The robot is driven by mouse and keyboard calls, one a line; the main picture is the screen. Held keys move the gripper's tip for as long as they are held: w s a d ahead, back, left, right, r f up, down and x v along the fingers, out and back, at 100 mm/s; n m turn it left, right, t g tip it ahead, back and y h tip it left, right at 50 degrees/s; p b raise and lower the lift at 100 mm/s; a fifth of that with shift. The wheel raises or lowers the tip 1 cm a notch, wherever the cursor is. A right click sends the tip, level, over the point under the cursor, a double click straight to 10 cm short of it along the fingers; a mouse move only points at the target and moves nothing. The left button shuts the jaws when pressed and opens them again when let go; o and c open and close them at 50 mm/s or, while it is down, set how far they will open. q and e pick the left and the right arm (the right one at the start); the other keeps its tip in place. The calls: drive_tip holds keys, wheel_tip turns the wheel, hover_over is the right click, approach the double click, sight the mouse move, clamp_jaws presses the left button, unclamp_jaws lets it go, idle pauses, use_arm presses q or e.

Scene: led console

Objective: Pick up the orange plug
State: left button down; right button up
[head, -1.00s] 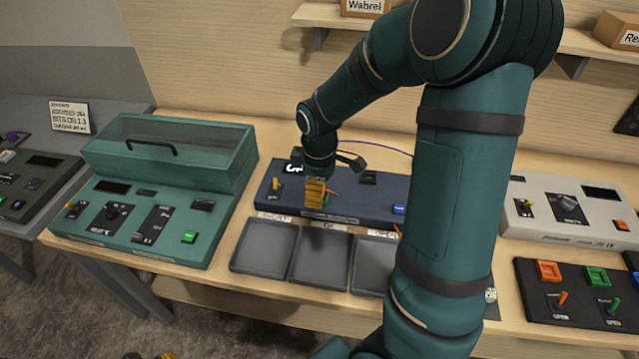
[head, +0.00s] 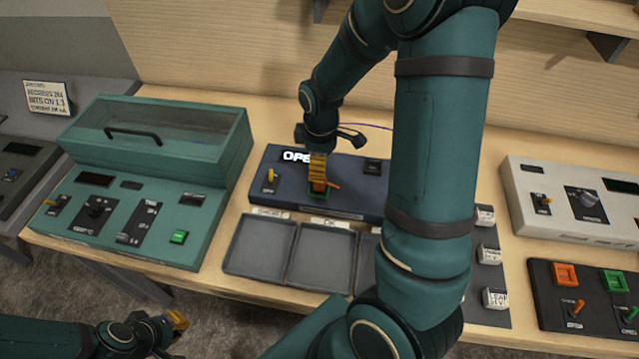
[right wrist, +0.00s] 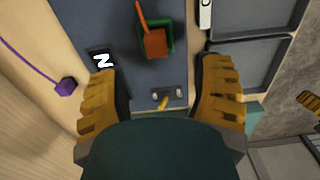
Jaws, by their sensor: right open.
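The orange plug (right wrist: 155,42) sits in a green socket (right wrist: 168,35) on the dark blue console (head: 345,205). An orange rod (right wrist: 141,13) sticks out from it. In the head view the orange plug (head: 319,186) shows just below my right fingers. My right gripper (head: 318,172) points down over the console. In the right wrist view my right gripper (right wrist: 158,75) is open and empty, with its fingers wide apart and the plug beyond the line between the tips. My left gripper (head: 178,320) is low at the left, off the table; its jaws are not clear.
A yellow switch (head: 270,175) stands left of the socket. A lit display (head: 297,156) is behind it, partly hidden by my gripper. A purple plug (right wrist: 66,86) on a cable lies by the console. Grey trays (head: 258,248) lie in front; a teal console (head: 130,215) stands left.

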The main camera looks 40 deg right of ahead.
sight(320, 185)
drive_tip(key=f, duration=0.8)
drive_tip(key=shift+w+d+f, duration=0.1)
drive_tip(key=shift+w+f, duration=0.05)
drive_tip(key=shift+w, duration=0.2)
clamp_jaws()
